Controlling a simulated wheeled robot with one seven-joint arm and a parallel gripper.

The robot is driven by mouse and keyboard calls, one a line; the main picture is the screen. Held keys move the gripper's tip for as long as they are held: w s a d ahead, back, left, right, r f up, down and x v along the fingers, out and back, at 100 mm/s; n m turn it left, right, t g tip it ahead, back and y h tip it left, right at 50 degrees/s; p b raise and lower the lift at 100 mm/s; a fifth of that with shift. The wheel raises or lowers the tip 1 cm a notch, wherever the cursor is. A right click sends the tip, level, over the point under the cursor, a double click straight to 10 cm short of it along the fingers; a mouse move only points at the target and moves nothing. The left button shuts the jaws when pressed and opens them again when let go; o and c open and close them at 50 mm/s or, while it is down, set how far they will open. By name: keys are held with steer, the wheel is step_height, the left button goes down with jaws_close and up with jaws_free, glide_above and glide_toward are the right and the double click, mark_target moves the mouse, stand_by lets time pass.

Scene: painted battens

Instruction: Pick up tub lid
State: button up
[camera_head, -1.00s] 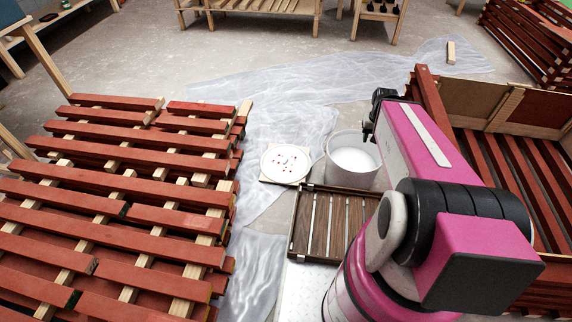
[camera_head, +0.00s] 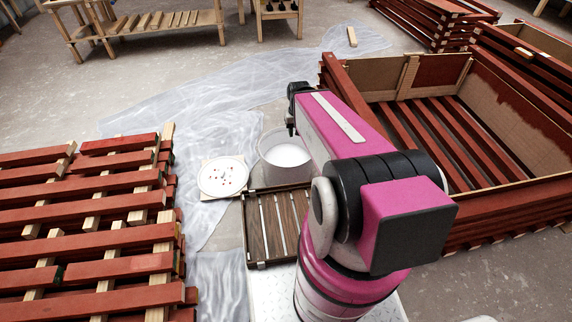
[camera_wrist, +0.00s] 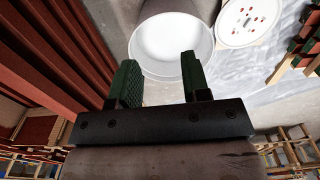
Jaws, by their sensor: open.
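The tub lid (camera_head: 223,177) is a round white disc with red specks, lying flat on a pale board on the plastic sheet. It also shows at the top right of the wrist view (camera_wrist: 250,17). The white tub (camera_head: 285,157) stands open just right of the lid, with pale contents. In the wrist view the tub (camera_wrist: 171,42) lies ahead of the fingers. My gripper (camera_wrist: 158,80) is open, with nothing between its green-padded fingers. In the head view my gripper (camera_head: 291,118) is at the tub's upper right, apart from the lid; my arm partly hides the tub.
Red-painted battens on a rack (camera_head: 90,230) fill the left. A dark slatted tray (camera_head: 258,232) lies in front of the tub. A large red slatted crate (camera_head: 500,190) stands at right. Translucent plastic sheeting (camera_head: 215,255) covers the floor between.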

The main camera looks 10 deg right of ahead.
steer(key=m, duration=0.5)
glide_above(222, 173)
step_height(222, 173, down, 39)
steer(key=f, duration=0.5)
steer(key=shift+s+f, duration=0.25)
steer(key=shift+f, duration=0.1)
steer(key=shift+w+d+f, duration=0.15)
steer(key=shift+f, duration=2.45)
jaws_close()
